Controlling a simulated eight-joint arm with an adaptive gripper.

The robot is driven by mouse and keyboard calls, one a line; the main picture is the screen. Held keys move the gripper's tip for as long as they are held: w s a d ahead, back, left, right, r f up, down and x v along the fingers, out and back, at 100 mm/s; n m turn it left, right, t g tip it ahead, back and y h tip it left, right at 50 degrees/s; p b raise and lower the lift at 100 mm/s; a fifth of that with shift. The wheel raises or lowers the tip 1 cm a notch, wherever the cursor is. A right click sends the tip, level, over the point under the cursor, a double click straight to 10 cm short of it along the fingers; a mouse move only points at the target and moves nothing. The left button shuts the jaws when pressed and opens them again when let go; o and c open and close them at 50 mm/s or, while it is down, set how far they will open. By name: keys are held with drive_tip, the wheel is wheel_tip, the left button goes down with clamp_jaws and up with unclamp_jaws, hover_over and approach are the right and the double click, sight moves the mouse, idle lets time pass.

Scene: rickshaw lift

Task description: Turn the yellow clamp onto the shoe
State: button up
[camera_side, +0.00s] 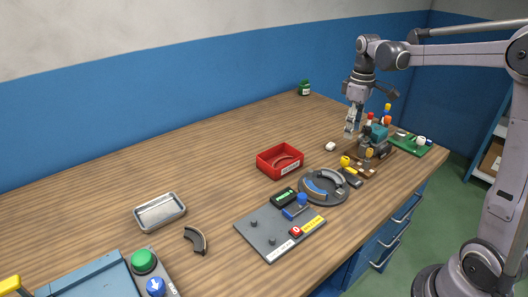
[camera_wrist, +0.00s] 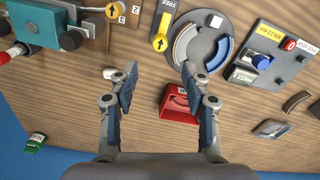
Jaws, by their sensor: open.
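The yellow clamp (camera_wrist: 160,43) is a round knob with a black arrow, beside a strip marked FREE; it also shows in the side view (camera_side: 345,161). A grey curved shoe (camera_wrist: 184,44) lies on the round dark fixture (camera_wrist: 207,22), right of the clamp. A blue curved piece (camera_wrist: 221,53) is at the fixture's other side. The fixture shows in the side view (camera_side: 312,200). The clamp looks apart from the shoe. My gripper (camera_wrist: 160,78) is open and empty, its fingers spread. In the side view my gripper (camera_side: 352,122) is above the table, behind the clamp.
A red tray (camera_side: 264,165) stands left of the fixture. A teal machine (camera_side: 378,132) with another yellow knob (camera_side: 369,153) stands to the right. A small white piece (camera_side: 330,146) lies near my gripper. A grey panel (camera_side: 262,235) with a blue lever is at the front.

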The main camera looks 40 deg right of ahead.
sight(346, 159)
wheel_tip(346, 159, down, 11)
drive_tip(key=shift+r, duration=0.15)
idle(0.4)
clamp_jaws()
